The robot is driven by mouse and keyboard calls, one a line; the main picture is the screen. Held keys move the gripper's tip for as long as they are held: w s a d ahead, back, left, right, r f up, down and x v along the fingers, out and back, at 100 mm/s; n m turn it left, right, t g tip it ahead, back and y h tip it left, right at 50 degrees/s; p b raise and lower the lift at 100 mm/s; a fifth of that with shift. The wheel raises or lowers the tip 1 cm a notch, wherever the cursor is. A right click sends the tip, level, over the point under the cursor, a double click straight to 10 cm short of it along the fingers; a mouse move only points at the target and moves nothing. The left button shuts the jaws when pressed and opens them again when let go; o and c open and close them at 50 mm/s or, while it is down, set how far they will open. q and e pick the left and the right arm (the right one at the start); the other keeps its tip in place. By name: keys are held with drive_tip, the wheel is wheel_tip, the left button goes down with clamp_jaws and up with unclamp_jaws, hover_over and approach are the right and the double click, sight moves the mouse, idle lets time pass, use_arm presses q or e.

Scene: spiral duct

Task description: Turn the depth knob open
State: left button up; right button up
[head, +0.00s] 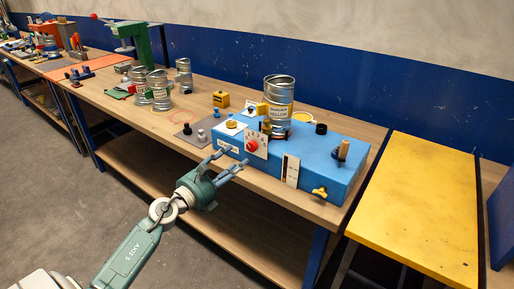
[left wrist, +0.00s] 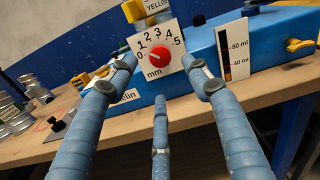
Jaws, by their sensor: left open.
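The red depth knob (head: 253,146) sits on a white dial plate on the front of the blue machine (head: 316,152). In the left wrist view the knob (left wrist: 159,57) is centred on the plate (left wrist: 158,42), marked 0 to 5 and mm. A small pale mark on the knob seems to lie on its left side, toward the 0. My left gripper (head: 233,159) is open and empty in front of the machine. In the left wrist view its blue fingers (left wrist: 162,70) are spread, with upper fingertips on either side of the knob and a third finger below. They appear apart from it.
A metal can labelled yellow (head: 278,97) stands on the machine. A gauge plate marked in ml (left wrist: 235,49) is right of the dial. A yellow wing knob (head: 320,193) sits low on the front. Several cans (head: 160,92) stand on the bench to the left. The yellow table (head: 420,200) is clear.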

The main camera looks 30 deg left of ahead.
sight(251, 148)
use_arm(q)
drive_tip(key=w, duration=0.9)
drive_tip(key=shift+d, duration=0.35)
drive_tip(key=c, duration=1.2)
drive_tip(key=shift+o, duration=0.2)
drive_tip(key=shift+p, duration=0.3)
